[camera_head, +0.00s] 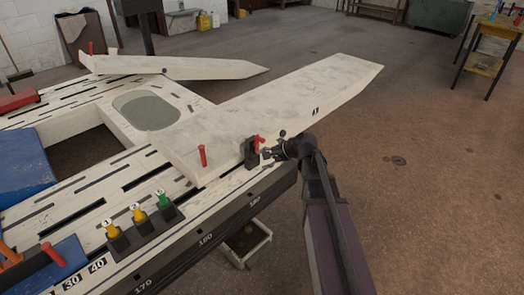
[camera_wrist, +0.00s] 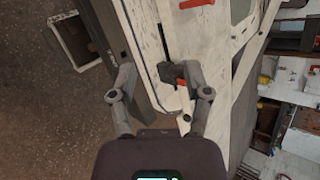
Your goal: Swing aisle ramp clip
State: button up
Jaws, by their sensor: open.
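A black clip (camera_head: 250,152) with a red lever (camera_head: 259,143) sits at the near edge of the pale ramp board (camera_head: 290,95), close to its wide end. My gripper (camera_head: 268,156) is just right of the clip at that edge, its fingers pointing toward it. In the wrist view my open gripper (camera_wrist: 158,76) has the black clip (camera_wrist: 172,72) between its fingertips, nearer the right finger. A bit of red (camera_wrist: 180,81) shows beside that finger. I cannot tell whether the finger touches the clip. A red pin (camera_head: 202,156) stands upright in the board left of the clip.
A second pale board (camera_head: 180,67) lies at the back of the slotted bench. Numbered yellow and green knobs (camera_head: 138,214) stand on the near bench edge. A crate (camera_head: 246,245) is below the bench.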

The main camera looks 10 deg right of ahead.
jog(key=w+d+f+m+t+y+b, duration=0.2)
jog(key=w+d+f+m+t+b, duration=0.2)
jog(key=w+f+m+b, duration=0.6)
jog(key=m+t+b, duration=0.5)
jog(key=b, duration=0.7)
send_near(264, 141)
jog(key=v, duration=0.2)
jog(key=shift+d, duration=0.1)
jog(key=x, duration=1.3)
jog(key=shift+w+a, duration=0.25)
jog(key=shift+a, duration=0.1)
grip_shut()
